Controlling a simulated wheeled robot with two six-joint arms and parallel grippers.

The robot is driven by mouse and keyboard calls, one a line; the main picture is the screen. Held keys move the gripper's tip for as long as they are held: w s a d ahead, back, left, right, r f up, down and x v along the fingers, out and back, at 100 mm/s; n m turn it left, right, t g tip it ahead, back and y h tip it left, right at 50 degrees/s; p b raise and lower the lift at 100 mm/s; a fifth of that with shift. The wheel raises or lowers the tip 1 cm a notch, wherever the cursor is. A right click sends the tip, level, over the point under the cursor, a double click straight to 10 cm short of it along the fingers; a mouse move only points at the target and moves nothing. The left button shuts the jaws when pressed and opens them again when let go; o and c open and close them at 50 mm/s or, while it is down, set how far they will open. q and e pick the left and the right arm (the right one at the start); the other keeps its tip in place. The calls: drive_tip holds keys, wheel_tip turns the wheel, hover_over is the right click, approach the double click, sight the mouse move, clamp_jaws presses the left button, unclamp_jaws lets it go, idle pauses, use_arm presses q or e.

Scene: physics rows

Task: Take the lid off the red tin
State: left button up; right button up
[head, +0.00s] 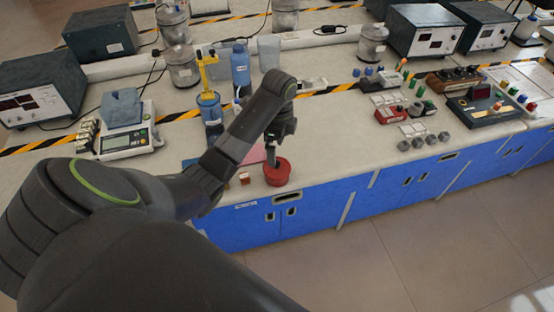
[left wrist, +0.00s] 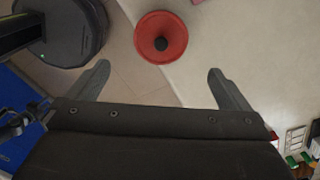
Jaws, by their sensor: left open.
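The red tin (head: 277,176) stands near the front edge of the bench in the head view. Its round red lid (left wrist: 148,27) shows from above in the left wrist view, with a dark knob (left wrist: 161,44) at the middle. The lid appears to be on the tin. My left gripper (head: 273,153) points down at the tin, and its lower end partly covers the top of the tin. In the left wrist view my left gripper (left wrist: 158,70) has its fingers spread wide with nothing between them; the knob lies beyond the fingertips. My right gripper is not in view.
A small brown-and-white block (head: 244,178) lies left of the tin. A pink sheet (head: 254,154) lies behind it. A yellow stand with a blue vessel (head: 208,100) and a blue bottle (head: 241,66) stand farther back. The bench top right of the tin is clear.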

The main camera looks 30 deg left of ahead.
sight(277, 162)
use_arm(q)
drive_tip(key=shift+f+b, duration=0.45)
drive_tip(key=shift+f, duration=0.75)
wheel_tip(277, 162, down, 2)
drive_tip(key=shift+a+f+p, duration=0.1)
drive_tip(key=shift+f+p, duration=0.05)
drive_tip(key=shift+p, duration=0.55)
drive_tip(key=f, duration=0.4)
drive_tip(key=shift+a+f+p, duration=0.2)
drive_tip(key=shift+p, duration=0.2)
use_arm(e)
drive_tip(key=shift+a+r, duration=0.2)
use_arm(q)
drive_tip(key=c, duration=0.9)
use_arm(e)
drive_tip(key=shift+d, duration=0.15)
use_arm(q)
drive_tip(key=shift+r, duration=0.15)
